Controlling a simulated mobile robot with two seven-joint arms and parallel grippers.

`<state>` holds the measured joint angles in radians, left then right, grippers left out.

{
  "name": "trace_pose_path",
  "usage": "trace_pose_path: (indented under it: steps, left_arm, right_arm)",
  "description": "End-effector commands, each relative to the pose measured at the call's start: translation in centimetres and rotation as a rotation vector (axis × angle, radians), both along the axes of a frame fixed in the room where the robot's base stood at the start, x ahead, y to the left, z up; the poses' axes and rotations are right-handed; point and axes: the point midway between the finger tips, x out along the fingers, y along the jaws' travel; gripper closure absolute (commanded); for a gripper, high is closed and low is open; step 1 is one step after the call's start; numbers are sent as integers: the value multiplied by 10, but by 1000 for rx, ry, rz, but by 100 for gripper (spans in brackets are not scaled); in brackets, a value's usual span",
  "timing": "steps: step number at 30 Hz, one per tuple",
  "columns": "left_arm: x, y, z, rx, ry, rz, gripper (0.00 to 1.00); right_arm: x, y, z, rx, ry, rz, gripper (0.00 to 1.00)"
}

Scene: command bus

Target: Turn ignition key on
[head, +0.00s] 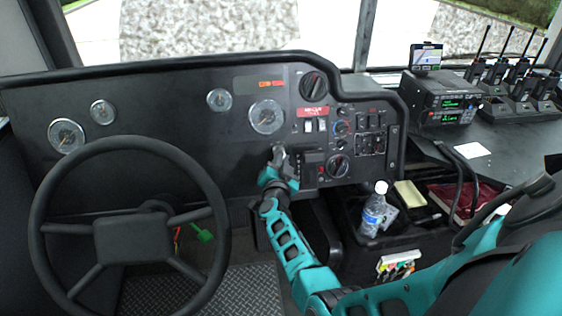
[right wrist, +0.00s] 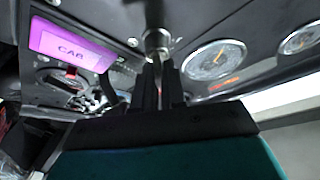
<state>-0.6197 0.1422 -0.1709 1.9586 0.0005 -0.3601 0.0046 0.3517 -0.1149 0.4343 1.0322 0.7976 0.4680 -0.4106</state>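My right gripper (head: 278,158) is up against the dashboard, below the large gauge and left of the switch panel. In the right wrist view its two dark fingers (right wrist: 164,82) are close together, with only a thin gap. Their tips meet a small round metal fitting (right wrist: 157,42) on the panel, which looks like the ignition lock. The key is mostly hidden between the fingertips, so its turn angle cannot be told. My left gripper is not in view.
The steering wheel (head: 43,228) stands left of my right arm. A switch panel (head: 312,170) with knobs is just right of the gripper. A water bottle (head: 373,210) stands in the console. A radio unit (head: 440,100) and several handheld radios (head: 519,75) are further right.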

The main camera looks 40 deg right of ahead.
Motion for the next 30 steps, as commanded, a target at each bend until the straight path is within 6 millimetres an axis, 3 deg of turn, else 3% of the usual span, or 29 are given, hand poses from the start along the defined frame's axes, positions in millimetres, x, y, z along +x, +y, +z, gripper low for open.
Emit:
trace_pose_path:
  steps: [1,7,23,30]
  left_arm:
    - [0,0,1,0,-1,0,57]
    - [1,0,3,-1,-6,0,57]
    - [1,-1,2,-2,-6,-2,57]
    - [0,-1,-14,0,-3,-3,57]
  right_arm:
    - [1,-4,7,-8,-12,-7,84]
    - [0,-3,5,-8,-7,-6,66]
    - [-1,-2,0,-19,7,3,66]
    - [-3,-5,-4,-250,125,96,66]
